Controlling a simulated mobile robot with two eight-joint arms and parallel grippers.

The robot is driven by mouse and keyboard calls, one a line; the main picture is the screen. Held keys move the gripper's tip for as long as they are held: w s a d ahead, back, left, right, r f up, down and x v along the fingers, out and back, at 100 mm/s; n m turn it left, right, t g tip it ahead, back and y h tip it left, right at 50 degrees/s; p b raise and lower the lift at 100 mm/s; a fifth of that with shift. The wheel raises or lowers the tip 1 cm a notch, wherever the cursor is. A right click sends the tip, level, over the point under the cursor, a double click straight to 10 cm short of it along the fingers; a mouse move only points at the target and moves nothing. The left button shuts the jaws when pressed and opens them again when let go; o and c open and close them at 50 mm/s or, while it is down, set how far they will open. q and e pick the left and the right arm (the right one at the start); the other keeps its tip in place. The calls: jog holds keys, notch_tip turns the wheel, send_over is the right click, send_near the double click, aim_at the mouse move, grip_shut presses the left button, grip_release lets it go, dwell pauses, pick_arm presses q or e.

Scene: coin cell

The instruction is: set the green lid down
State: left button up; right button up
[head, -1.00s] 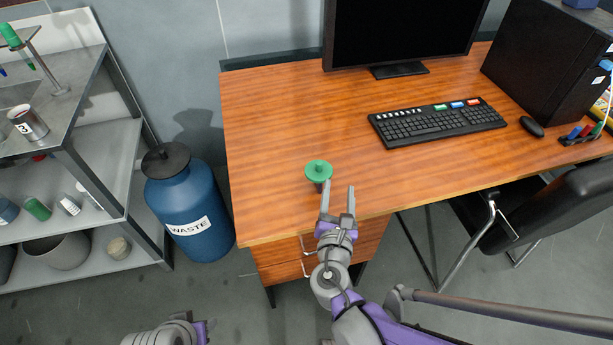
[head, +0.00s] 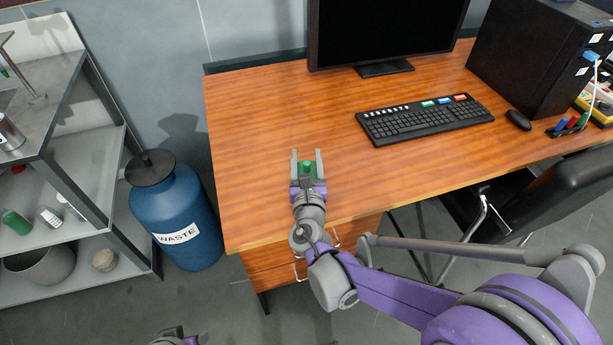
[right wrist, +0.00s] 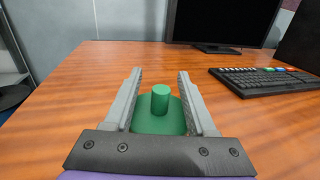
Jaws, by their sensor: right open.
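The green lid (head: 307,169) has a round flat disc and an upright knob. It is over the near left part of the wooden desk, between the fingers of my right gripper (head: 307,161). In the right wrist view the knob (right wrist: 160,98) stands upright midway between the two fingers, with clear room on both sides. The fingers are open, with the lid's disc (right wrist: 158,122) low between them. The gripper's palm hides the disc's near edge, and I cannot tell what lies under it.
The desk (head: 255,130) is clear to the left of and behind the lid. A keyboard (head: 425,118), a monitor (head: 385,35) and a mouse (head: 518,119) are farther right. A blue waste drum (head: 178,215) stands left of the desk, beside a shelf unit (head: 75,160). A chair (head: 560,185) is at right.

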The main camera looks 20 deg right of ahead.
jog(key=shift+w+d, duration=0.1)
jog(key=shift+w, duration=0.3)
jog(key=shift+c, duration=0.4)
grip_shut()
jog(key=shift+r, duration=0.1)
